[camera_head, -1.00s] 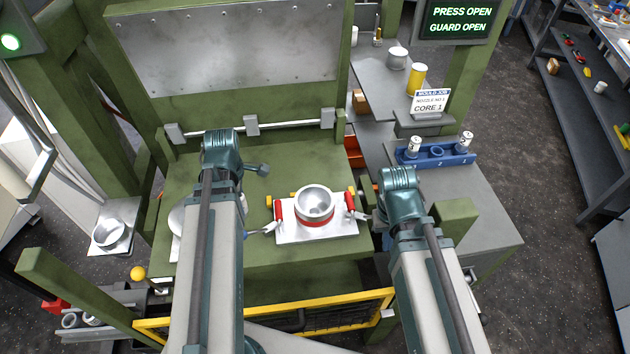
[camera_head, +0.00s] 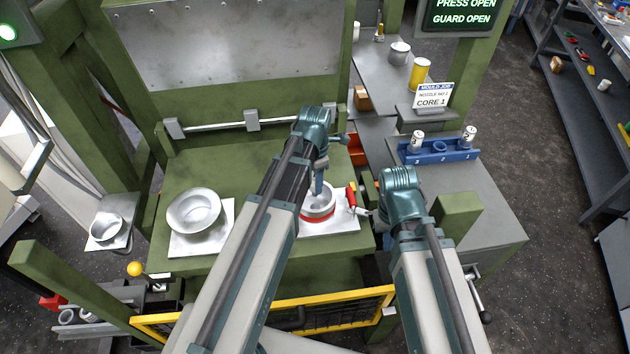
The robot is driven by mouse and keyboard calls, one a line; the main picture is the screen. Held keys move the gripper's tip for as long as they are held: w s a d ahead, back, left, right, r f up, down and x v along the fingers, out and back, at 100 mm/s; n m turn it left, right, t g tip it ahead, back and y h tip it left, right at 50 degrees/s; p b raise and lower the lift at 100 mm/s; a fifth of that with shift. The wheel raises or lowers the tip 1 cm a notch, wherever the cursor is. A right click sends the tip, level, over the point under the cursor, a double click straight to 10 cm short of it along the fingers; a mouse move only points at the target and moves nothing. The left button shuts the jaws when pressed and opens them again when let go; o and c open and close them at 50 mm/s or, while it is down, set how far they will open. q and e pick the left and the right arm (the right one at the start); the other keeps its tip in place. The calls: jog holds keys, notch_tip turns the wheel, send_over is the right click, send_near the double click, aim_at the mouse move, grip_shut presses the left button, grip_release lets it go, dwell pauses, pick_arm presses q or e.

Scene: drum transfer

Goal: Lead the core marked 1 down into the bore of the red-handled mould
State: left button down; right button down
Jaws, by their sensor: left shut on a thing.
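The red-handled mould (camera_head: 318,215) is a silvery round body with a red band, on a pale plate. Its right red handle (camera_head: 351,197) shows; my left arm hides its left side. My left gripper (camera_head: 319,187) points down over the mould's bore. It is shut on what I take to be the core marked 1, which is mostly hidden by the gripper and the mould rim; its mark cannot be read and its depth in the bore cannot be told. My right gripper (camera_head: 364,211) is by the right handle, mostly hidden by its arm; its jaws are unclear.
A second mould (camera_head: 194,212) sits on a pale plate to the left. A blue rack (camera_head: 438,152) at right holds two cores, its middle place empty. A sign (camera_head: 432,96) reads CORE 1. A yellow guard rail (camera_head: 300,318) crosses the front.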

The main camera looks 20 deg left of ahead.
aim_at(315, 195)
pick_arm(q)
jog(key=shift+f+b, duration=2.65)
jog(key=shift+f, duration=0.15)
jog(key=shift+f+b, duration=0.45)
jog(key=shift+f+b, duration=1.35)
jog(key=shift+f, duration=0.05)
jog(key=shift+c, duration=1.9)
grip_release()
jog(key=shift+r, duration=0.1)
